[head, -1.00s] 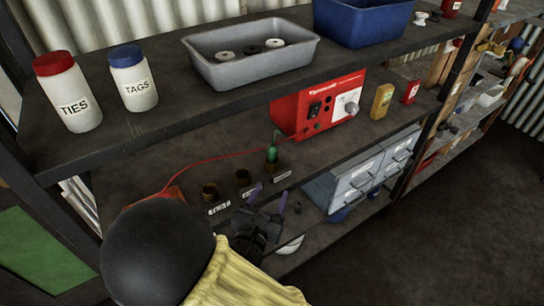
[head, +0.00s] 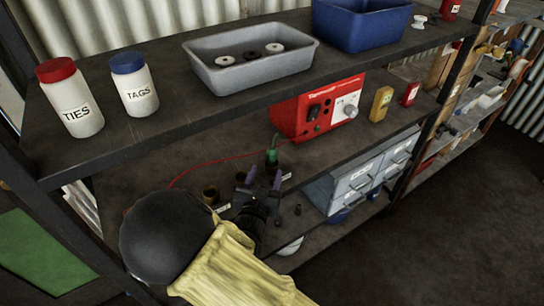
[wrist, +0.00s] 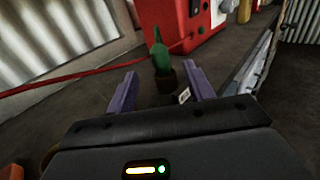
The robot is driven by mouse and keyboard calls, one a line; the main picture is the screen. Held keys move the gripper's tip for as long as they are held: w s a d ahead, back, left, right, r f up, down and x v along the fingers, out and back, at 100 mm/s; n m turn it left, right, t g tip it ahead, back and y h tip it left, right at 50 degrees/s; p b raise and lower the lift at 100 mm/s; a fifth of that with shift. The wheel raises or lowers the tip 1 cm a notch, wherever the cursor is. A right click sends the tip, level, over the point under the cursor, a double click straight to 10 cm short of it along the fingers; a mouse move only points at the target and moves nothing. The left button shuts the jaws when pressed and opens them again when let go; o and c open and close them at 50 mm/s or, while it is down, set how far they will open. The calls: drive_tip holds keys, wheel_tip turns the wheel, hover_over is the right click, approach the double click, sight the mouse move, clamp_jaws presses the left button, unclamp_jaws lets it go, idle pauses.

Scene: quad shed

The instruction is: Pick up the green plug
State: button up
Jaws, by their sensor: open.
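The green plug (head: 271,156) stands upright in a small brown cup (wrist: 167,78) on the middle shelf, in front of the red box. In the wrist view the green plug (wrist: 160,54) shows between and beyond the two purple fingers. My gripper (head: 264,179) is open and empty, just in front of the plug, with its fingers pointing at it. The wrist view also shows my gripper (wrist: 163,88) with fingers apart on either side of the cup's line. The plug's lower end is hidden in the cup.
A red box (head: 318,108) with knobs stands behind the plug, and a thin red cable (head: 215,162) runs along the shelf. Another brown cup (head: 210,193) is to the left. The upper shelf (head: 160,123) hangs above. Grey drawers (head: 365,175) are below right.

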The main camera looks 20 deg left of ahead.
sight(271, 155)
drive_tip(key=shift+w+a, duration=0.2)
drive_tip(key=shift+w, duration=1.95)
drive_tip(key=shift+w+a+p, duration=0.15)
drive_tip(key=shift+w+p, duration=0.3)
drive_tip(key=shift+w, duration=0.85)
drive_tip(key=shift+w+a+p, duration=0.1)
drive_tip(key=shift+w+p, duration=0.3)
drive_tip(key=shift+w, duration=0.9)
drive_tip(key=shift+r, duration=0.1)
drive_tip(key=c, duration=1)
drive_tip(key=shift+r, duration=0.1)
drive_tip(key=shift+c, duration=0.4)
wheel_tip(271, 155, up, 10)
drive_tip(key=shift+f, duration=0.1)
